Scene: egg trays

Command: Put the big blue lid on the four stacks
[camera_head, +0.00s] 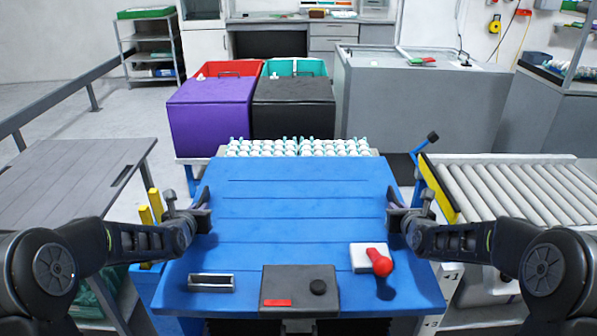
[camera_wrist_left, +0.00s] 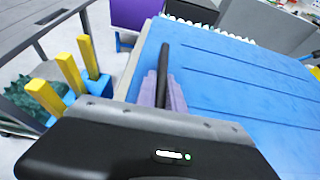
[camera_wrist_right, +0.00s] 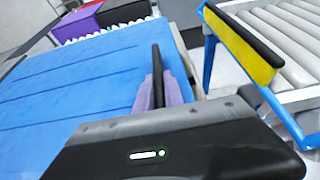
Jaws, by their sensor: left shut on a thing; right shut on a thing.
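The big blue lid (camera_head: 290,190) is a wide grooved board across the middle of the head view. Egg stacks (camera_head: 300,147) with white eggs in teal trays show just beyond its far edge; the lid hides the rest, and I cannot tell whether it touches them. My left gripper (camera_head: 203,212) is shut on the lid's left edge. My right gripper (camera_head: 393,212) is shut on its right edge. The lid also fills much of the left wrist view (camera_wrist_left: 240,95) and the right wrist view (camera_wrist_right: 80,95).
A black panel (camera_head: 299,285) and a white box with a red knob (camera_head: 379,262) show at the near end. A roller conveyor (camera_head: 520,190) stands to the right, a grey table (camera_head: 70,185) to the left. Purple (camera_head: 210,115) and black (camera_head: 293,115) bins stand behind the eggs.

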